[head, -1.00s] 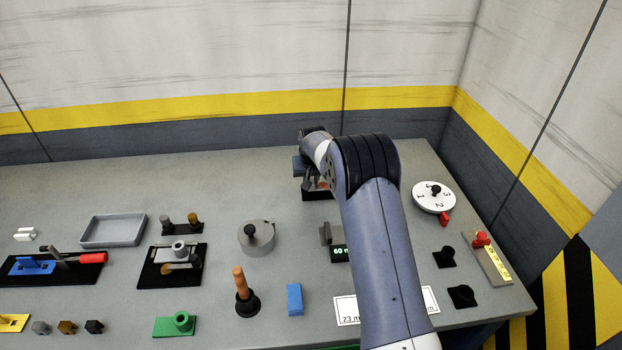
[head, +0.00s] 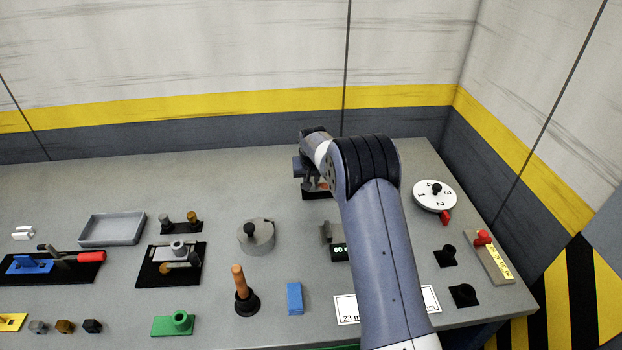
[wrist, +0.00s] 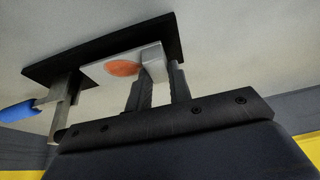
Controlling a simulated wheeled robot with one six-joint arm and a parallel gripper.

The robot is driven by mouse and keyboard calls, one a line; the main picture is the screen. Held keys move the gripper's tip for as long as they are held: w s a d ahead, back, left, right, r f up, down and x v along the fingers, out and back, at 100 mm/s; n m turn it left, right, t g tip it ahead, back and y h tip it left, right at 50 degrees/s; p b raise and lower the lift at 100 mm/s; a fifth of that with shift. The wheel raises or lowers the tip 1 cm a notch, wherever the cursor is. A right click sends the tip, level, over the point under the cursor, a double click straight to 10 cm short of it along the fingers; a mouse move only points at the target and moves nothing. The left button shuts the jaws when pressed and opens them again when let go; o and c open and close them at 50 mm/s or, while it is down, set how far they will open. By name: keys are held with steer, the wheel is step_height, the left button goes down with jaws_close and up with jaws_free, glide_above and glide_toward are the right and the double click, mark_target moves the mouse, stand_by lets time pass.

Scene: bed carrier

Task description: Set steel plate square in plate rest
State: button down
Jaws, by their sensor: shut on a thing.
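The steel plate (wrist: 105,69) is a light grey plate with an orange oval on its face. In the wrist view it lies against or close to a black base (wrist: 50,70), which appears to be the plate rest. My gripper (wrist: 160,70) is shut on the plate's right end. Whether the plate is seated and square cannot be told. In the head view the dark base (head: 312,195) and a bit of orange show at the back of the bench, mostly hidden by my arm and gripper.
A grey metal bracket (wrist: 66,103) with a blue part (wrist: 16,110) stands at the base's left in the wrist view. In the head view, a lidded grey pot (head: 256,238), a small display (head: 340,251) and a numbered dial (head: 434,197) stand nearby. The bench behind the pot is clear.

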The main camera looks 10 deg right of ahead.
steer(key=shift+f, duration=0.25)
steer(key=c, duration=1.2)
jaws_free()
steer(key=b+v, duration=0.2)
steer(key=v, duration=0.8)
steer(key=shift+s+r, duration=0.25)
steer(key=shift+r, duration=0.1)
steer(key=shift+f, duration=0.1)
steer(key=p+x, duration=0.2)
steer(key=x, duration=0.8)
steer(key=shift+w+f, duration=0.25)
steer(key=shift+f, duration=0.05)
steer(key=shift+r, duration=0.25)
